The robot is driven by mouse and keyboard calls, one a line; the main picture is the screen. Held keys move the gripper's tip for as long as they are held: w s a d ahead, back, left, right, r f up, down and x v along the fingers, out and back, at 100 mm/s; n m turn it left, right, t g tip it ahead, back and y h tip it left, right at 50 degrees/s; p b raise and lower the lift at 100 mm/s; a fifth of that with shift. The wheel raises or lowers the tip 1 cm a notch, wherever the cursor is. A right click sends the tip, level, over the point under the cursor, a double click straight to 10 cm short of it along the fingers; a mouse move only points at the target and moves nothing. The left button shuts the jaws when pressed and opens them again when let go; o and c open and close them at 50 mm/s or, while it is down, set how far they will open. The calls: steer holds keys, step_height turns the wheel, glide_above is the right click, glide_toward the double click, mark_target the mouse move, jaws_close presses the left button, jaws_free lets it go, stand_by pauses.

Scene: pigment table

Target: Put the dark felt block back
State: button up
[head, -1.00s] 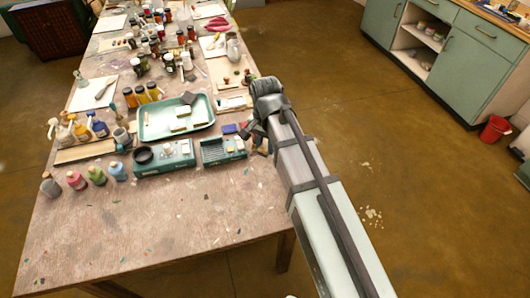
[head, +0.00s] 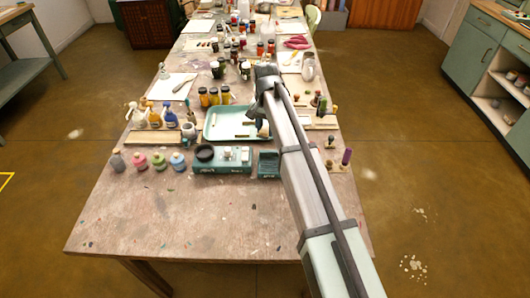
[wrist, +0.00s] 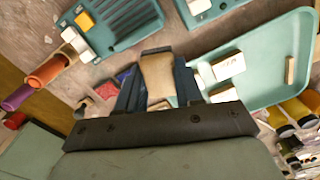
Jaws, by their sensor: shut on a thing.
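My gripper (wrist: 158,88) is shut on a tan block with a dark strip along its end, which I take to be the dark felt block (wrist: 158,72). In the wrist view it stands out between the two dark fingers. In the head view my gripper (head: 263,118) is over the right part of the teal tray (head: 209,124), with the block's pale side (head: 264,129) just showing. The tray also shows in the wrist view (wrist: 268,82), with white blocks (wrist: 228,65) in it. My arm hides the tray's right end.
A slotted teal rack (head: 268,164) and a teal box with a black bowl (head: 222,160) stand in front of the tray. Spray bottles (head: 153,115) and amber jars (head: 213,97) stand left and behind. A purple cylinder (head: 346,157) stands right. The table's front (head: 190,220) is clear.

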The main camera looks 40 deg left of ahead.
steer(key=shift+w+a+r+n, duration=0.1)
steer(key=shift+w+a+n, duration=0.35)
steer(key=shift+a+n, duration=0.2)
steer(key=shift+d+n, duration=0.1)
steer(key=shift+n, duration=0.95)
steer(key=shift+f, duration=5.05)
steer(key=o, duration=1)
steer(key=shift+f, duration=0.1)
step_height(320, 180, up, 12)
steer(key=shift+r, duration=0.15)
